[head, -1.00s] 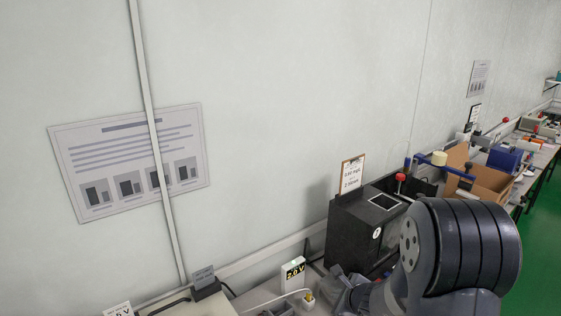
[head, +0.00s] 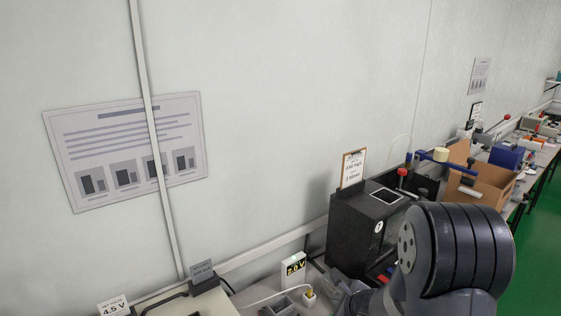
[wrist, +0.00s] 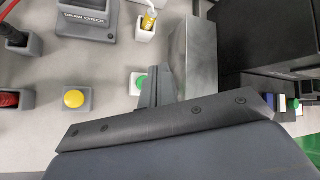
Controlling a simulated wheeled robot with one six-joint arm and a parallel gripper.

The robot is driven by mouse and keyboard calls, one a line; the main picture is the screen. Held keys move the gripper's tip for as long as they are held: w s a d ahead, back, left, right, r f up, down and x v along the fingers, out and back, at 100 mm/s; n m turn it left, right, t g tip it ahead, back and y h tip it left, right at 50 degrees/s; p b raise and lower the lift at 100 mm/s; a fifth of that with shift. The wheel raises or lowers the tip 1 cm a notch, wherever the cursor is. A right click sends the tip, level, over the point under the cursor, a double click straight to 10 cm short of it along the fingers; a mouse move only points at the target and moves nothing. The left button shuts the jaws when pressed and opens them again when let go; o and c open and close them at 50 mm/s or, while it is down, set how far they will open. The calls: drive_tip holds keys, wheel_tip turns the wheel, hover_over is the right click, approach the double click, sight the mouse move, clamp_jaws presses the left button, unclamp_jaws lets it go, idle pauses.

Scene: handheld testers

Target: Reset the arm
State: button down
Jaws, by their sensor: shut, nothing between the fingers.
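My arm's large dark grey joint stands at the lower right of the head view. My gripper (head: 347,302) is low and left of that joint, partly hidden behind the arm. In the wrist view my gripper (wrist: 158,76) shows as narrow grey fingers, shut with nothing held, beyond a dark bar. A white block with a green button (wrist: 137,84) is just left of the fingers. A block with a yellow button (wrist: 74,98) is farther left.
A black box (head: 352,235) with a clipboard (head: 352,168) stands by the wall near my arm. A cardboard box (head: 490,183) is farther along the bench. A yellow plug (wrist: 149,22) sits in a white socket.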

drive_tip(key=f+b, duration=0.1)
drive_tip(key=b, duration=0.1)
drive_tip(key=shift+f+b, duration=0.3)
drive_tip(key=shift+f, duration=0.05)
